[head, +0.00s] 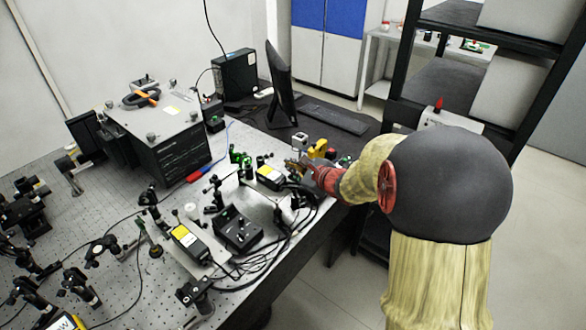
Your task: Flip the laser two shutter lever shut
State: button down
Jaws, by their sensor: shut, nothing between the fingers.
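A black laser box with a yellow label (270,176) stands near the bench's right edge. A similar black box with a yellow label (188,240) stands nearer, at the middle front. I cannot tell which is laser two, and a shutter lever is too small to make out. My gripper (294,164) is shut and empty, just to the right of the farther laser box. I cannot tell whether it touches anything there. My arm hides part of the bench's right edge.
A yellow block (318,148) and small green mounts (240,157) stand close to my gripper. A black control box (238,229) and loose cables (290,238) lie in front. A large black-sided box (158,135), monitor (281,84) and keyboard (334,117) are farther back.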

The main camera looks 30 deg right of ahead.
jog(key=b+x, duration=0.1)
jog(key=x, duration=0.5)
jog(key=shift+w, duration=0.35)
jog(key=shift+d+f+b, duration=0.1)
jog(key=shift+f+b, duration=0.05)
jog(key=shift+b, duration=0.3)
